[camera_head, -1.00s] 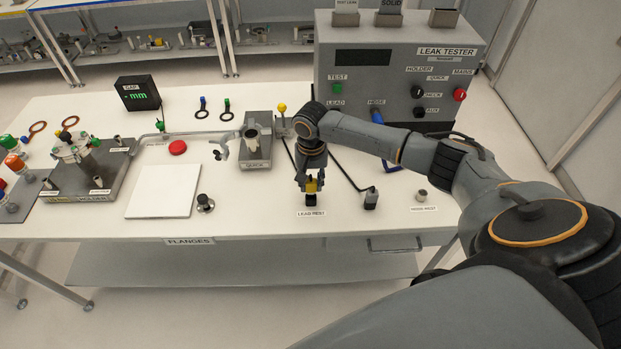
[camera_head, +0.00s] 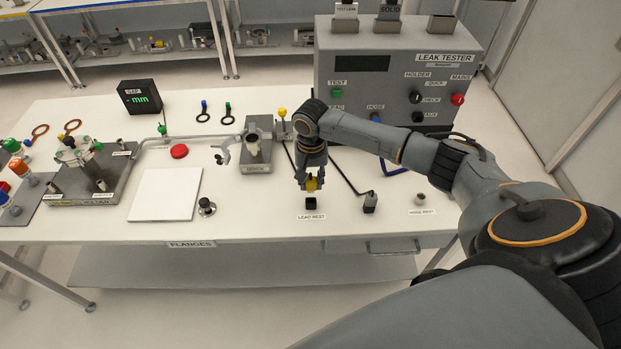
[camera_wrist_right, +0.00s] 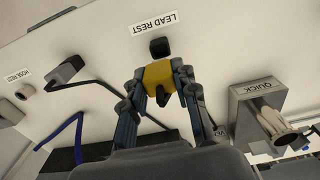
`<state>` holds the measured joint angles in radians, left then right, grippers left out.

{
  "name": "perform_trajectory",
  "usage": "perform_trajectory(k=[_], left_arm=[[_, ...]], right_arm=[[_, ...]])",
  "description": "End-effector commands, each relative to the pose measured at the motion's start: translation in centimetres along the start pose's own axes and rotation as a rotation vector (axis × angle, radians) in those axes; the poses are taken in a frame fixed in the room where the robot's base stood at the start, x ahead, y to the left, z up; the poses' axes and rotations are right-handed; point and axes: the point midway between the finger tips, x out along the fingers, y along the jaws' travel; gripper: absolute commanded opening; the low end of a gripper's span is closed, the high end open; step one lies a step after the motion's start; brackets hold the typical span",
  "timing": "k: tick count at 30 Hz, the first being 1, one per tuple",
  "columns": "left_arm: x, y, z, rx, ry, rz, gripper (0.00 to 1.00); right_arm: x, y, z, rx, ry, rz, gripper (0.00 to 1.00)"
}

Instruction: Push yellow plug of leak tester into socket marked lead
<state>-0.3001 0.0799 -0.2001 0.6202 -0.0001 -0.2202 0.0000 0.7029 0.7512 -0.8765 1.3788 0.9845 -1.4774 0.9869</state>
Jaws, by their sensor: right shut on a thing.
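My right gripper (camera_head: 311,184) is shut on the yellow plug (camera_head: 312,185) and holds it just above the dark lead rest (camera_head: 311,203), with a gap between them. In the right wrist view the plug (camera_wrist_right: 160,74) sits between the two fingers, close to the rest block (camera_wrist_right: 159,47). The leak tester (camera_head: 395,75) is the large grey box at the back right. Its socket marked lead (camera_head: 337,106) is on the front, lower left, below the green test button; its opening is partly hidden by my arm. My left gripper is not in view.
A black lead runs along the table to a small grey block (camera_head: 369,203). A blue hose (camera_head: 397,171) lies behind my forearm. The quick holder (camera_head: 256,150) stands left of the gripper. A white plate (camera_head: 166,194) lies further left. The front of the table is mostly clear.

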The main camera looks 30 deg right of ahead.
Motion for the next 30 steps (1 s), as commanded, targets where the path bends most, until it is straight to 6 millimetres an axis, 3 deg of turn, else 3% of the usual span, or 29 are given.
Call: perform_trajectory(k=[5,17,24,30], left_arm=[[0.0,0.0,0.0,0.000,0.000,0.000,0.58],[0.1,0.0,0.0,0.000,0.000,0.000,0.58],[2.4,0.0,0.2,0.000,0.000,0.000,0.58],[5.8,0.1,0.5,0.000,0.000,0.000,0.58]], right_arm=[[0.0,0.4,-0.3,-0.001,0.060,0.003,0.00],[-0.3,2.5,-2.9,-0.003,0.452,0.000,0.00],[0.0,3.7,-4.4,-0.002,0.678,-0.001,0.00],[0.2,4.8,-5.8,0.000,0.866,0.000,0.00]])
